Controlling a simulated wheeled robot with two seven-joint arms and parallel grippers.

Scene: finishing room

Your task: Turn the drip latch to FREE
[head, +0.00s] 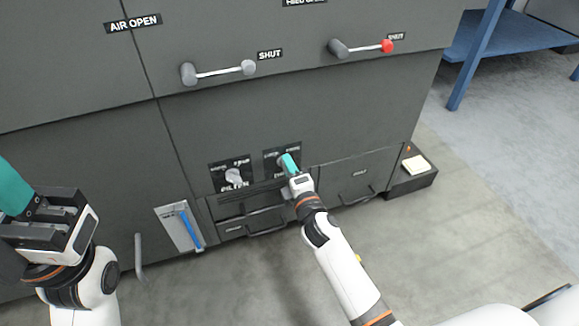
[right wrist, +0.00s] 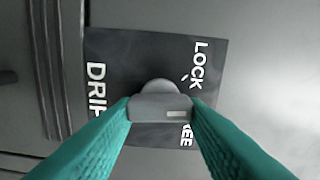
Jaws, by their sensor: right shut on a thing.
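The drip latch (right wrist: 155,105) is a grey knob on a dark plate (right wrist: 120,60), seen in the right wrist view. The plate reads DRIP along its left side, LOCK at the upper right, and FREE at the lower right, partly hidden by a finger. A pale mark shows near the knob's right end, on the side of the two words. My right gripper (head: 288,163) is shut on the knob, one teal finger on each side. In the head view the gripper hides most of the latch. My left gripper (head: 18,190) is at the left edge, away from the panel, partly cut off.
A similar knob (head: 234,177) on its own plate is just left of the drip latch. Two bar handles (head: 218,72) (head: 365,47) are above. Drawers with handles (head: 268,231) are below.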

